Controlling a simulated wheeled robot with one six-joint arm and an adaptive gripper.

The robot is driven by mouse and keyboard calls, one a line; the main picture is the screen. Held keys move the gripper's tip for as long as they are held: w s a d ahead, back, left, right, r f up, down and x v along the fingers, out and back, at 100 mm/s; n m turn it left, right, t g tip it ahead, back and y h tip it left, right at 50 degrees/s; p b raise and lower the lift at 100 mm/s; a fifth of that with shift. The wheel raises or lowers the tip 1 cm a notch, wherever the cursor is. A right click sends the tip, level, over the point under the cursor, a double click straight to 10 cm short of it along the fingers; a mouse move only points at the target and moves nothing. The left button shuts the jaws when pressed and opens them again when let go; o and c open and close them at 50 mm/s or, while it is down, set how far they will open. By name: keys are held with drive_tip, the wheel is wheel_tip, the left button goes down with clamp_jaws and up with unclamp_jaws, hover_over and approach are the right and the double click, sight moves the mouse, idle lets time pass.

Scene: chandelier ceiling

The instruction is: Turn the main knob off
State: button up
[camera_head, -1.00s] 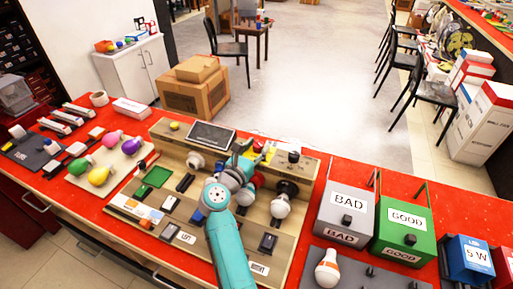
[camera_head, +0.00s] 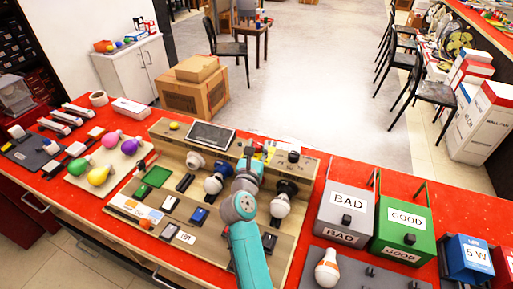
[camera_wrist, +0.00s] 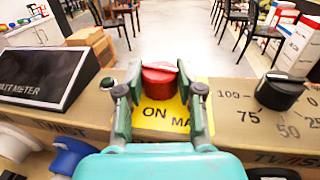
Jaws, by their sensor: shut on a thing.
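The main knob (camera_wrist: 159,76) is red and sits on a yellow plate (camera_wrist: 155,114) marked "ON" and "MA…" in the wrist view; the rest of the word is hidden. My gripper (camera_wrist: 160,86) has a finger on each side of the knob and is shut on it. In the head view my gripper (camera_head: 248,160) is at the raised back part of the wooden test board (camera_head: 175,133), and it hides the knob there.
A black dial (camera_wrist: 279,90) with numbers is right of the knob. A watt meter screen (camera_wrist: 45,72) is to the left. Bulbs stand in sockets near my arm, including a white one (camera_head: 280,206). Grey "BAD" (camera_head: 345,210) and green "GOOD" (camera_head: 403,225) boxes stand to the right.

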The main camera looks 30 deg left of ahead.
drive_tip(key=shift+d+n+g+y, duration=0.1)
drive_tip(key=shift+n+g+y, duration=0.4)
drive_tip(key=shift+y, duration=0.4)
drive_tip(key=shift+n+g+y, duration=0.5)
drive_tip(key=shift+n+y, duration=0.4)
drive_tip(key=shift+y, duration=0.2)
drive_tip(key=o, duration=1.2)
drive_tip(key=shift+c, duration=0.2)
drive_tip(key=v, duration=1.2)
